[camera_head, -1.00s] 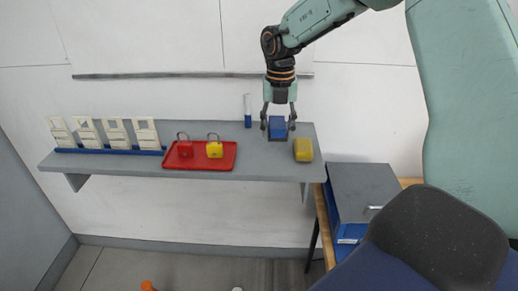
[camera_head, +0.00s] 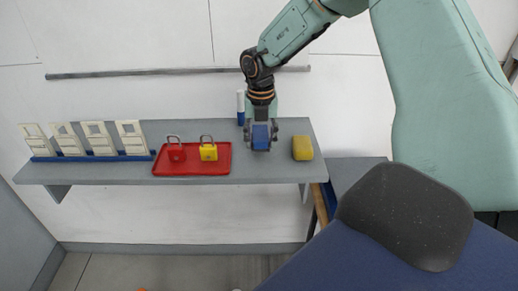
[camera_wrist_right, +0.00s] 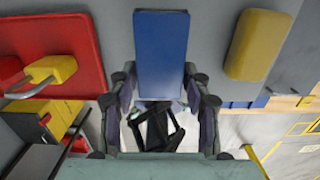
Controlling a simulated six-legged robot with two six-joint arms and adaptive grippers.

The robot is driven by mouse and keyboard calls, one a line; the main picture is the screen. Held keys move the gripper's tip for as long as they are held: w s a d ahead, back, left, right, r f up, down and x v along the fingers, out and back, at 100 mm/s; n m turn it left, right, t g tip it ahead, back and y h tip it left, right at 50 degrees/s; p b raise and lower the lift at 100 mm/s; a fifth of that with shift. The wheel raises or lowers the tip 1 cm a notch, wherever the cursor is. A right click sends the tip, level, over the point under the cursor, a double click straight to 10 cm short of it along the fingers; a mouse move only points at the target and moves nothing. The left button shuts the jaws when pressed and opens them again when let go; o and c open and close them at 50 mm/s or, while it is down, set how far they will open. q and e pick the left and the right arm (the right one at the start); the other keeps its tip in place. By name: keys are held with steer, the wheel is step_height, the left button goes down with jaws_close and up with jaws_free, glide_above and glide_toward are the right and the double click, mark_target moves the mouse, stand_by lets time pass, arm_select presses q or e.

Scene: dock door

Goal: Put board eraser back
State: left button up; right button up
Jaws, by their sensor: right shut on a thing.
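The board eraser, a blue block (camera_head: 260,136), is on or just above the grey shelf (camera_head: 110,173), between the red tray and a yellow block. My right gripper (camera_head: 260,141) comes down from above with its fingers shut on the eraser's sides. In the right wrist view the blue face of the eraser (camera_wrist_right: 161,50) stands out between the two fingers (camera_wrist_right: 161,95). I cannot tell whether its underside touches the shelf. My left gripper is not in view.
A yellow block (camera_head: 302,148) lies close right of the eraser. A red tray (camera_head: 190,171) with a red padlock (camera_head: 176,152) and a yellow padlock (camera_head: 208,150) is left. A blue-and-white marker (camera_head: 240,108) stands behind. A grey rail (camera_head: 150,75) runs along the wall above.

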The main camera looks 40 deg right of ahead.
mark_target(262, 149)
steer(key=f, duration=0.1)
steer(key=s+f, duration=0.1)
steer(key=shift+a+f, duration=0.1)
steer(key=shift+f, duration=0.5)
steer(key=shift+w+d+f, duration=0.2)
steer(key=shift+w, duration=0.2)
steer(key=o, duration=0.9)
steer(key=shift+o, duration=1.4)
steer(key=shift+s+a+r, duration=0.1)
steer(key=shift+a, duration=0.1)
steer(key=shift+o, duration=0.3)
steer(key=shift+s, duration=0.15)
steer(key=shift+d, duration=0.15)
